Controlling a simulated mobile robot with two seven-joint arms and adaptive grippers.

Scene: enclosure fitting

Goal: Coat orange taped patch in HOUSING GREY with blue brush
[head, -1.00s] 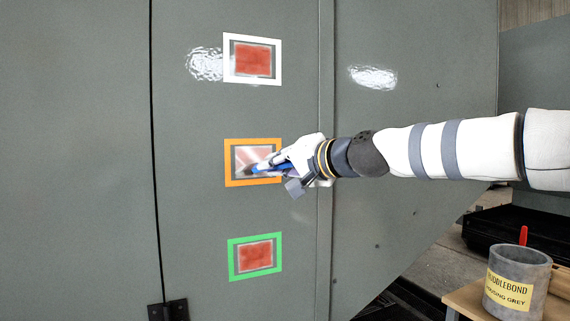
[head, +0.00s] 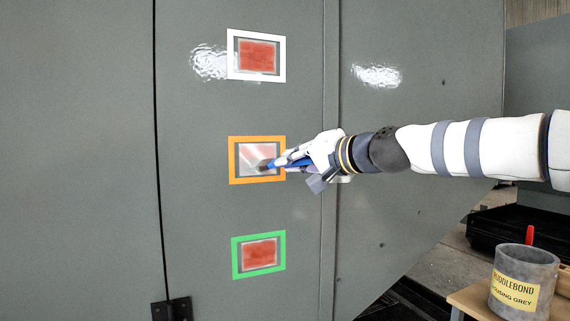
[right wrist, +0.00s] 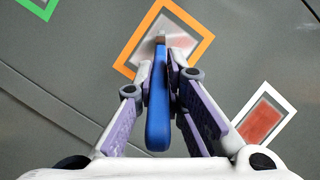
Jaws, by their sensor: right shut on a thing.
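The orange taped patch (head: 233,160) is the middle of three framed patches on the grey panel. Inside its tape, pale grey streaks cover much of the red, with some reddish area still showing at the upper right. It also shows in the right wrist view (right wrist: 204,47). My right gripper (head: 300,163) is shut on the blue brush (right wrist: 158,105), just right of the orange frame. The brush tip (head: 263,166) is at the lower middle of the patch; I cannot tell whether it touches. The pot labelled HOUSING GREY (head: 522,280) stands at the lower right. My left gripper is not in view.
A white taped red patch (head: 232,55) is above and a green taped red patch (head: 237,260) below. A dark hinge (head: 172,311) is at the lower left.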

